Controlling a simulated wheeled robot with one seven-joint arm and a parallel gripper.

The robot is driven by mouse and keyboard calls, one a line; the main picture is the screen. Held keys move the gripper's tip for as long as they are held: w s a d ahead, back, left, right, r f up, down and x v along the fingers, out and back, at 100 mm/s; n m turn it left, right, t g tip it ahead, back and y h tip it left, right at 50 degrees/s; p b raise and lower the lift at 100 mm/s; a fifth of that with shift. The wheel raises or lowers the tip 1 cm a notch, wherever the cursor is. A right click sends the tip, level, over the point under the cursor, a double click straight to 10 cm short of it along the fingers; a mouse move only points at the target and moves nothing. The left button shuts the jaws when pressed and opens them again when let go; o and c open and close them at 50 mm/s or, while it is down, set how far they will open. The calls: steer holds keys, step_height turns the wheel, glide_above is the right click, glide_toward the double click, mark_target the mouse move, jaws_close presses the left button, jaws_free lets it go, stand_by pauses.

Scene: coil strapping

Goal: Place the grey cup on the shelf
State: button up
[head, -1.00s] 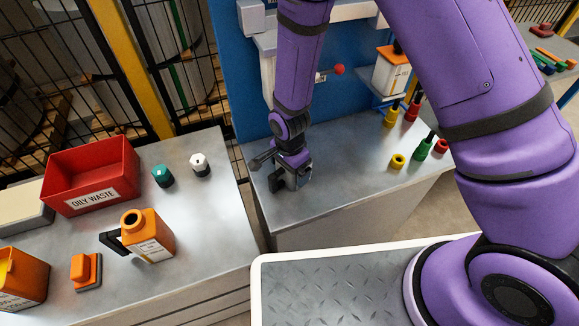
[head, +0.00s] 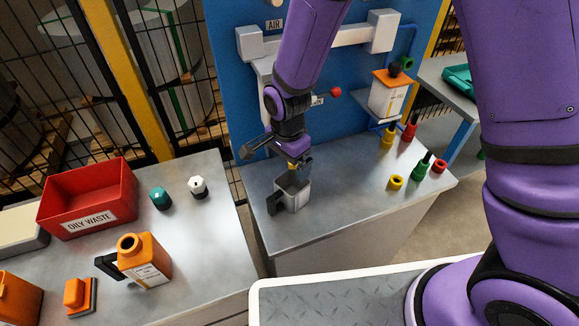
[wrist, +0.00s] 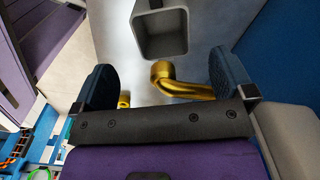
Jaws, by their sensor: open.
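The grey cup (head: 296,195) stands upright on the metal bench below the blue panel, with its dark handle toward the left. In the wrist view its square open mouth (wrist: 163,30) shows at the top, beyond the fingers. My gripper (head: 292,163) is above the cup, open and apart from it. In the wrist view a brass spout (wrist: 186,88) shows between the spread fingers (wrist: 157,88); I cannot tell whether it touches them. A small shelf (head: 366,97) on the blue panel carries an orange-topped canister (head: 389,95).
On the bench's right are a yellow ring (head: 396,182), a green bottle (head: 422,167) and red pieces. The left bench holds a red OILY WASTE bin (head: 88,195), an orange jug (head: 145,260) and two small caps. The bench front right of the cup is clear.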

steer(key=shift+r, duration=0.2)
steer(key=s+d+r+n+t+y, duration=0.1)
steer(key=d+r+n, duration=0.1)
steer(key=d+r, duration=0.7)
steer(key=s+d+r+n+t, duration=0.1)
steer(key=d+r+n, duration=0.3)
steer(key=r, duration=0.9)
steer(key=s+d+r+n+t, duration=0.1)
steer(key=s+d+r+n, duration=0.1)
steer(key=s+d+r, duration=0.3)
steer(key=s+d+r+n+t+h, duration=0.1)
steer(key=s+d+r+n+t, duration=0.1)
steer(key=s+d+r, duration=0.4)
steer(key=s+d, duration=0.2)
steer(key=s, duration=0.3)
